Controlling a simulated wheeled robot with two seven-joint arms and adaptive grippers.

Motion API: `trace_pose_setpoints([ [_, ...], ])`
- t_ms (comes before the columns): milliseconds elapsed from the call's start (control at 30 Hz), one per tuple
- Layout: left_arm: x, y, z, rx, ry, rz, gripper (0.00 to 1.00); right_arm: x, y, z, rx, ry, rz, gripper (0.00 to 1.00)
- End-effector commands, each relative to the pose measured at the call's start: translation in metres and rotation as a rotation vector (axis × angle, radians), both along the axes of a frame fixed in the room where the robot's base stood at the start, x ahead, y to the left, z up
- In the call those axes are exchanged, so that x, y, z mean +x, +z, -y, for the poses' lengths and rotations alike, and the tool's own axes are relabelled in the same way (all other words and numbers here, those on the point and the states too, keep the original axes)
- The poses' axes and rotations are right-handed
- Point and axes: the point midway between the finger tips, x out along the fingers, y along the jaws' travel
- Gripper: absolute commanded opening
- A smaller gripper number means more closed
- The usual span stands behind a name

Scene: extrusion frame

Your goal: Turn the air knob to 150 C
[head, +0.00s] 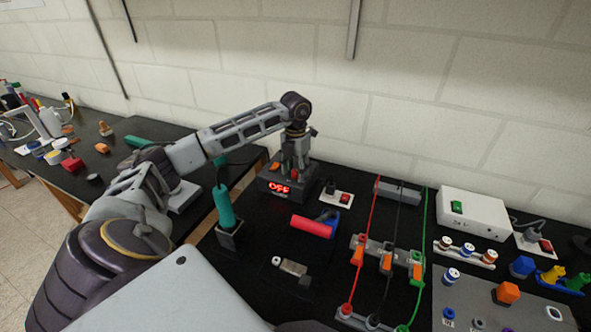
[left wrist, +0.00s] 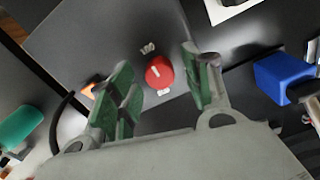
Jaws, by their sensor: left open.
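The dark station (head: 264,182) stands at the back of the black bench. Its red display (head: 279,188) reads OFF. In the left wrist view, a round red knob (left wrist: 160,72) with a white pointer mark sits on the station's dark grey face (left wrist: 120,30). Small white labels lie around the knob; one seems to read 100, the others are too small to read. My left gripper (head: 296,160) is above the station. In the left wrist view, its open green-padded fingers (left wrist: 158,85) are on either side of the knob, with gaps showing. My right gripper is not in view.
A teal-handled tool (head: 223,205) stands in a dark holder left of the station. A white plate with a red switch (head: 345,198) and a red-and-blue tool (head: 312,226) lie to its right. Red, black and green cables (head: 397,220) cross further right. A block wall is behind.

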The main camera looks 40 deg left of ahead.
Motion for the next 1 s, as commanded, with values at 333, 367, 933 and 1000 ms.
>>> trace_pose_setpoints([
  [333, 0.0, 0.0002, 0.0002, 0.0, 0.0, 0.0, 0.13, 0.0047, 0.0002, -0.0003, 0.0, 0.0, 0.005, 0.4],
  [367, 0.0, 0.0002, 0.0002, 0.0, 0.0, 0.0, 0.09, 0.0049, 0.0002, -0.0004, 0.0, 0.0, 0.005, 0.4],
  [933, 0.0002, 0.0004, 0.0, 0.0, -0.091, 0.0, 0.04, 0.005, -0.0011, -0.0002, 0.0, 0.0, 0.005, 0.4],
  [1000, 0.0004, 0.0007, 0.0, -0.001, -0.126, 0.0, 0.04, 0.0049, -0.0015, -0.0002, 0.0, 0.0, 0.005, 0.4],
])
